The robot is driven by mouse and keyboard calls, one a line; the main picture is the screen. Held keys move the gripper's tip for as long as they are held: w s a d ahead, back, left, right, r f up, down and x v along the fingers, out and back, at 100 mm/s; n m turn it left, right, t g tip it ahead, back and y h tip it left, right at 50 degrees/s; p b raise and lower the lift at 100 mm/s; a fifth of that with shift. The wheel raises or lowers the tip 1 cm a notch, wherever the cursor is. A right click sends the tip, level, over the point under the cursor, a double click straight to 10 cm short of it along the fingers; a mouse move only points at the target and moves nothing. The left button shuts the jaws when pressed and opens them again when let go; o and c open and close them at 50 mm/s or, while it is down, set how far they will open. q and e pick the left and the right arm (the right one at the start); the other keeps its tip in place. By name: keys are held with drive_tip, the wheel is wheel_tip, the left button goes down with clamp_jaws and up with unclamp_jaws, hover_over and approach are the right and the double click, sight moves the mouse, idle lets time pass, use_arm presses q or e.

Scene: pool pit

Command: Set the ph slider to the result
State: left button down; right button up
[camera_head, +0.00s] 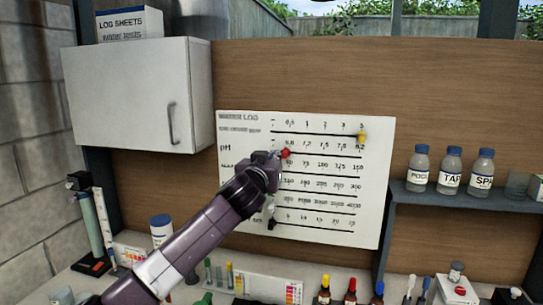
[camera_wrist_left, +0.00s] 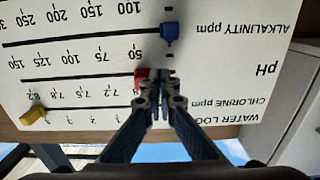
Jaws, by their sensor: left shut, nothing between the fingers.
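The red pH slider (camera_head: 285,153) is near the left end of its track on the white water log board (camera_head: 385,190). It also shows in the wrist view (camera_wrist_left: 140,74), where the board appears upside down. My left gripper (camera_head: 276,157) is shut and empty, its fingertips just left of the red slider in the head view. In the wrist view the closed fingertips (camera_wrist_left: 156,80) overlap the slider's edge; I cannot tell whether they touch. Part of the pH scale's low end is hidden. My right gripper is not in view.
The yellow chlorine slider (camera_head: 362,137) is at its track's right end. The blue alkalinity slider (camera_wrist_left: 170,33) is at its left end. Labelled bottles (camera_head: 451,166) stand on a right shelf (camera_head: 465,200); a white cabinet (camera_head: 140,95) hangs left. Small bottles (camera_head: 349,292) stand below.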

use_arm(q)
drive_tip(key=a+v, duration=0.1)
drive_tip(key=v, duration=0.6)
drive_tip(key=shift+w+b, duration=0.2)
drive_tip(key=shift+b, duration=0.1)
idle(0.6)
drive_tip(key=shift+a, duration=0.1)
